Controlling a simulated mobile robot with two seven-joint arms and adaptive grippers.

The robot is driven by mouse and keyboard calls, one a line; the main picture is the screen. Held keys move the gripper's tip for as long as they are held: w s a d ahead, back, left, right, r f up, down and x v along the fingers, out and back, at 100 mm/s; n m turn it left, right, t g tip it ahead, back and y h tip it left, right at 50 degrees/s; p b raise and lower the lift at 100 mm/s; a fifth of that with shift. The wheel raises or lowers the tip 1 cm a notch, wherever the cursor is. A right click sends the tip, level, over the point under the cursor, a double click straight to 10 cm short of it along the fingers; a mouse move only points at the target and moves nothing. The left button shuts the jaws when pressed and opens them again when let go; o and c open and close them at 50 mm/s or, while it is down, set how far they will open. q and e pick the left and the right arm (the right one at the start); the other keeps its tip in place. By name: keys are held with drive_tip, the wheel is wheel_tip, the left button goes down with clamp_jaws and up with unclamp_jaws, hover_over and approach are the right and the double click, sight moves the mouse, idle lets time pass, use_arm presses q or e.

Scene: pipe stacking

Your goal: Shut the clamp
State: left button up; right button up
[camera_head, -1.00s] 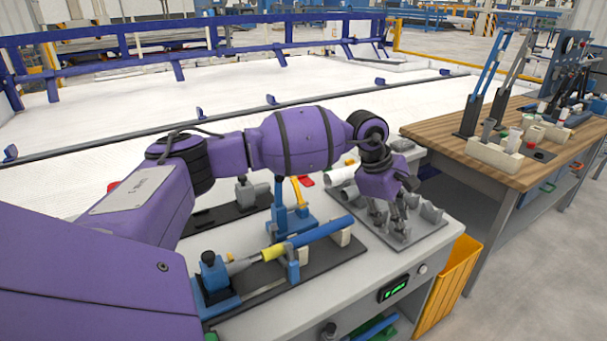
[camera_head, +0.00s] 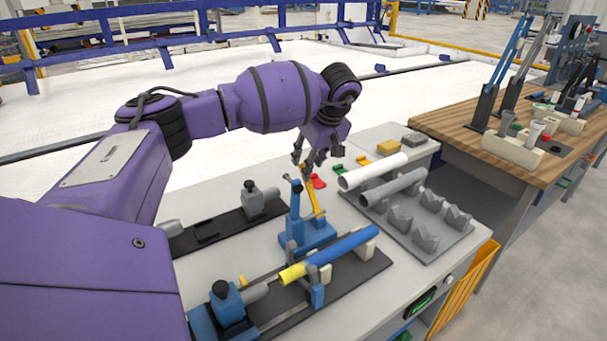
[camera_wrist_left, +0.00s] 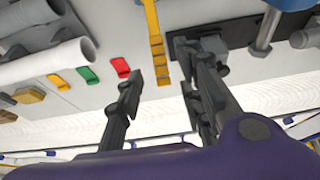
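The clamp (camera_head: 307,236) is a blue stand on the bench with an orange lever (camera_head: 316,196) that points up and back from it. A blue upright post stands next to the lever. My left gripper (camera_head: 308,168) hangs just above the lever's upper end. In the left wrist view the lever (camera_wrist_left: 154,40) reaches into the space between my left fingertips (camera_wrist_left: 162,80). These fingers are apart, with no grip on the lever visible. A blue pipe with a yellow end (camera_head: 345,246) lies in the fixture in front of the clamp. My right gripper is not in view.
A grey rack (camera_head: 432,250) with several V-blocks stands to the right, with a white pipe (camera_head: 374,171) and a grey pipe (camera_head: 393,187) at its back. Red, green and yellow pieces lie behind the clamp. A dark fixture (camera_head: 222,231) stands left.

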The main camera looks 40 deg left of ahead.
sight(310, 191)
use_arm(q)
drive_tip(key=x, duration=0.6)
drive_tip(key=shift+f, duration=0.3)
clamp_jaws()
